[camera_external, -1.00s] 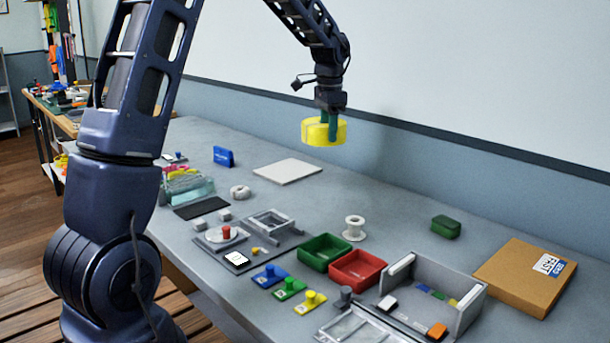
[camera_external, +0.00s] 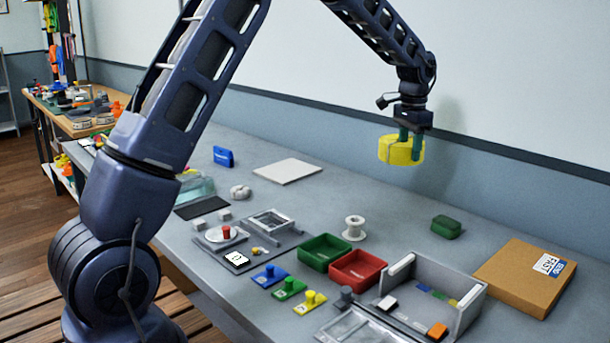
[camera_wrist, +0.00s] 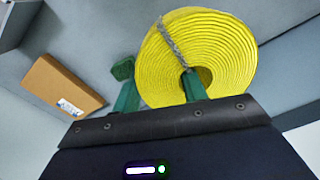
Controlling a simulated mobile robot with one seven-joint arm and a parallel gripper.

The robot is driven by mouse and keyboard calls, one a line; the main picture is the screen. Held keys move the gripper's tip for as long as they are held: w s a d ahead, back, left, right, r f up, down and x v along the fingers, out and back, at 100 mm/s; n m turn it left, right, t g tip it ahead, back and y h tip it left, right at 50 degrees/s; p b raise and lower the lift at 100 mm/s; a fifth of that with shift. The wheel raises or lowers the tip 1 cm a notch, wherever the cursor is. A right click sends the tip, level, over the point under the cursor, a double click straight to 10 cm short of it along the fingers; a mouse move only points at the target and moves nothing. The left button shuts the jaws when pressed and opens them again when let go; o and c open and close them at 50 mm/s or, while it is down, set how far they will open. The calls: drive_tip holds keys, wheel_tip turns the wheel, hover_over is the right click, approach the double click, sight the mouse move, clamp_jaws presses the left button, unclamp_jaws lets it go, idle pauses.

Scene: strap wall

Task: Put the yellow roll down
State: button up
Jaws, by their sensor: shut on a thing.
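The yellow roll (camera_external: 391,151) is a thick wound strap with a hole in its middle. My gripper (camera_external: 410,150) is shut on it and holds it in the air over the back part of the grey table (camera_external: 370,205). In the wrist view the roll (camera_wrist: 222,45) shows its wound face, with a grey band across it. The green fingers of my gripper (camera_wrist: 160,92) grip its wall, one finger in the central hole and one outside. The roll touches nothing but the gripper.
Below are a white spool (camera_external: 354,228), a green box (camera_external: 446,226), a green bin (camera_external: 325,252), a red bin (camera_external: 358,269), a cardboard box (camera_external: 526,277) and a grey tray (camera_external: 466,312). The table between the white panel (camera_external: 288,170) and green box is clear.

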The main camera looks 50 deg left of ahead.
wheel_tip(320, 180, down, 16)
idle(0.6)
drive_tip(key=shift+f, duration=0.2)
drive_tip(key=o, duration=1.2)
drive_tip(key=shift+r, duration=0.1)
